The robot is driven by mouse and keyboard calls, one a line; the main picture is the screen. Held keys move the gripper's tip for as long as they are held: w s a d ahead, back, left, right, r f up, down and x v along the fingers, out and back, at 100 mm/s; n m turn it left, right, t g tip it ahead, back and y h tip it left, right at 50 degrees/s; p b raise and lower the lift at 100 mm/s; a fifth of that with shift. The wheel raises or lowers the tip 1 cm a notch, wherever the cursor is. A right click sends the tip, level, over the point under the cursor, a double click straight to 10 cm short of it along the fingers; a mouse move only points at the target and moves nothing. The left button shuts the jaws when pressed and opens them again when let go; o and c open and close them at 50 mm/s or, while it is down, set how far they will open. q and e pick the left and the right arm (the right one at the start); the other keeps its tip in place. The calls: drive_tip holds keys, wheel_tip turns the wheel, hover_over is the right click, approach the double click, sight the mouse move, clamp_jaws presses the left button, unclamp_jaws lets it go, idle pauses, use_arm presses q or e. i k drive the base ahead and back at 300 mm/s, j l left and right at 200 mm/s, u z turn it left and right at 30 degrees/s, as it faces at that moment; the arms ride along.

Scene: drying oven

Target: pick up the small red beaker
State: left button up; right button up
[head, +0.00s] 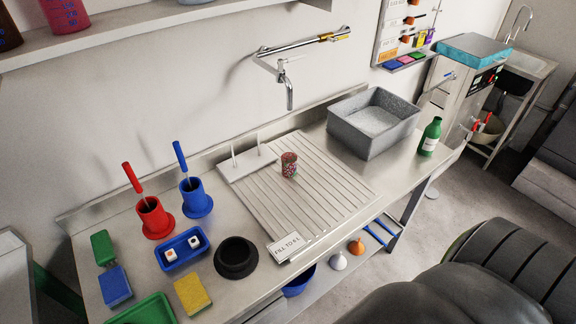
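A red beaker (66,14) with blue markings stands on the wall shelf at the top left, its upper part cut off by the picture edge. A small reddish, speckled cup (289,165) stands upright on the ribbed drainboard in the middle of the counter. I cannot tell which of these is the small red beaker. Neither of my grippers shows in the head view.
The ribbed drainboard (325,197) lies between a grey basin (365,142) and red (154,221) and blue (196,200) brush holders. A green bottle (430,137) stands by the basin. A faucet (289,92) hangs above. A large dark ridged shape fills the lower right.

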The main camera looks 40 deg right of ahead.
sight(289, 160)
drive_tip(key=l, duration=1.15)
drive_tip(key=i+l, duration=0.15)
drive_tip(key=l, duration=1)
drive_tip(key=i+u, duration=0.05)
